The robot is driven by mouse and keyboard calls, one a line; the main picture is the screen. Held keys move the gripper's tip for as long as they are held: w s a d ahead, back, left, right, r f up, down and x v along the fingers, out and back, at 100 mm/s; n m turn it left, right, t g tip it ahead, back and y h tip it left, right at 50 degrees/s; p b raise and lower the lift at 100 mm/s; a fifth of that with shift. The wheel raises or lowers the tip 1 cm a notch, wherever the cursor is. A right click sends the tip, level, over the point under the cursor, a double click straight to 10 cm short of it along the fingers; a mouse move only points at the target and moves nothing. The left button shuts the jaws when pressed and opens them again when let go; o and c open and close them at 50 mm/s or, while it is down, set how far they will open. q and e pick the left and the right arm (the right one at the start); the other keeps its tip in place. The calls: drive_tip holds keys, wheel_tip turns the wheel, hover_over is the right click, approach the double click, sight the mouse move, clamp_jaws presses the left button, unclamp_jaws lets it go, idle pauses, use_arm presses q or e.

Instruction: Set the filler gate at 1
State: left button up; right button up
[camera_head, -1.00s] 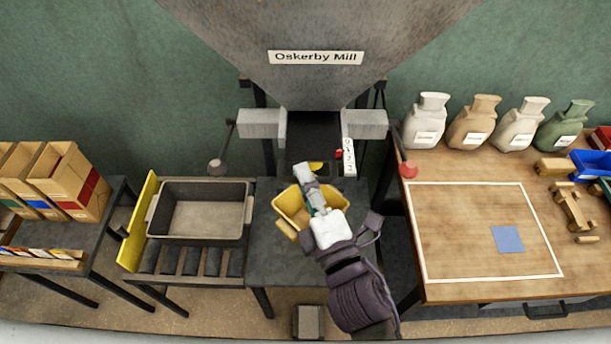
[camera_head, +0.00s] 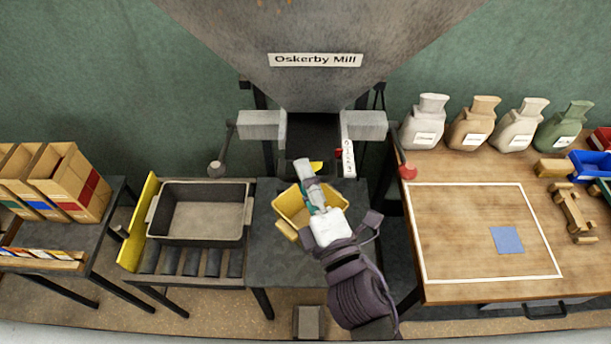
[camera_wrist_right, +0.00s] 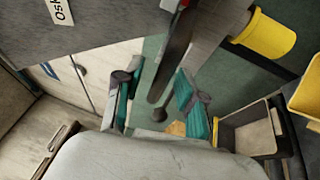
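The filler's white scale strip (camera_head: 348,157) stands at the right of the dark opening under the hopper. A small red marker (camera_head: 339,152) sits at its upper left; its numbers are too small to read. A yellow part (camera_head: 316,166) shows below the opening; a yellow cylinder (camera_wrist_right: 268,35) shows at the upper right in the right wrist view. My right gripper (camera_head: 308,180) is above the yellow bin, in front of the opening. In the wrist view its teal-padded fingers (camera_wrist_right: 158,104) are apart, with a dark rod (camera_wrist_right: 172,50) visible beyond them. My left gripper is out of view.
The yellow bin (camera_head: 285,228) stands under my right gripper. A grey tray (camera_head: 152,212) sits on rollers to the left. Levers with a grey knob (camera_head: 217,168) and a red knob (camera_head: 406,171) flank the filler. Several sacks line the right table's back.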

drive_tip(key=v, duration=1.2)
idle(0.5)
wheel_tip(320, 180, down, 37)
drive_tip(key=s+d+m+g+h+b, duration=0.2)
drive_tip(key=s+m+g+h, duration=0.1)
drive_tip(key=m+g, duration=0.5)
drive_tip(key=s+d+f+m+g+h+b, duration=0.1)
drive_tip(key=s+d+f+m+g, duration=0.2)
drive_tip(key=f, duration=0.5)
drive_tip(key=s+d+f+m+g+h, duration=0.1)
drive_tip(key=s+d+f+m+h, duration=0.2)
drive_tip(key=f, duration=0.5)
drive_tip(key=s+d+f+m+g+b, duration=0.1)
drive_tip(key=s+d+f+m+g, duration=0.4)
drive_tip(key=s+d+f, duration=0.5)
drive_tip(key=s+d+m, duration=0.1)
drive_tip(key=s+m, duration=0.1)
drive_tip(key=s, duration=0.2)
drive_tip(key=shift+d+f+h, duration=0.2)
drive_tip(key=shift+f+h, duration=0.2)
